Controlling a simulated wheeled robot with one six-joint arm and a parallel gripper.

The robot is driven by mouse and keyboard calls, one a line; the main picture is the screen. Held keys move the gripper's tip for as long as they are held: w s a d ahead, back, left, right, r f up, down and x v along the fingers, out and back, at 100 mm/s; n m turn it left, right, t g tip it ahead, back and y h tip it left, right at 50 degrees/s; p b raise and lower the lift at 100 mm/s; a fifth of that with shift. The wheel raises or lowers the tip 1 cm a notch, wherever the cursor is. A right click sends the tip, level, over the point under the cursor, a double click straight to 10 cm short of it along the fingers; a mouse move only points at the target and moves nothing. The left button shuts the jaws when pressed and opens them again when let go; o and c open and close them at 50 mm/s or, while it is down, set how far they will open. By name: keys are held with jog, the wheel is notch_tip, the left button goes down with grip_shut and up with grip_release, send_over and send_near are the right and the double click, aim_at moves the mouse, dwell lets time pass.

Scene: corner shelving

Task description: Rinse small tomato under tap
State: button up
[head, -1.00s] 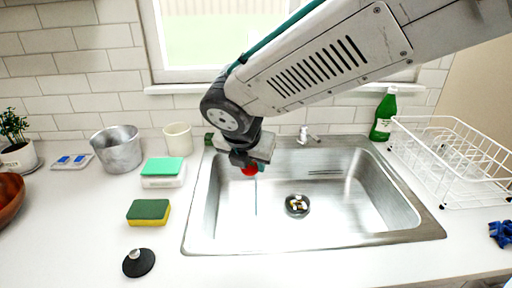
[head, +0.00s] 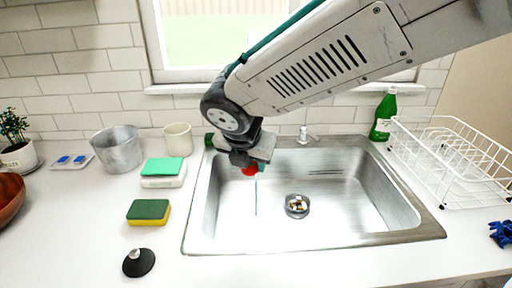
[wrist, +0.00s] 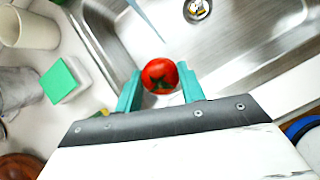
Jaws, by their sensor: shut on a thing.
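A small red tomato (wrist: 160,76) with a green stem star is held between the two teal fingers of my gripper (wrist: 160,88) in the wrist view. In the head view the tomato (head: 250,170) shows just below my gripper (head: 250,164), over the left part of the steel sink (head: 235,235). A thin bluish stream of water (head: 256,196) runs down beneath the tomato into the basin; in the wrist view the water (wrist: 147,20) passes just beyond the tomato. I cannot tell whether it touches it.
A drain with small pieces (head: 297,206) lies in the basin. Left of the sink are a green-and-yellow sponge (head: 148,212), a black stopper (head: 139,263), a green-topped white box (head: 163,172), a cup (head: 178,139) and a metal pot (head: 117,149). A dish rack (head: 455,165) and green bottle (head: 384,116) stand right.

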jog(key=s+a+r, duration=0.1)
jog(key=s+r, duration=0.3)
jog(key=s, duration=0.1)
jog(key=shift+a, duration=0.15)
dwell(0.3)
dwell(0.4)
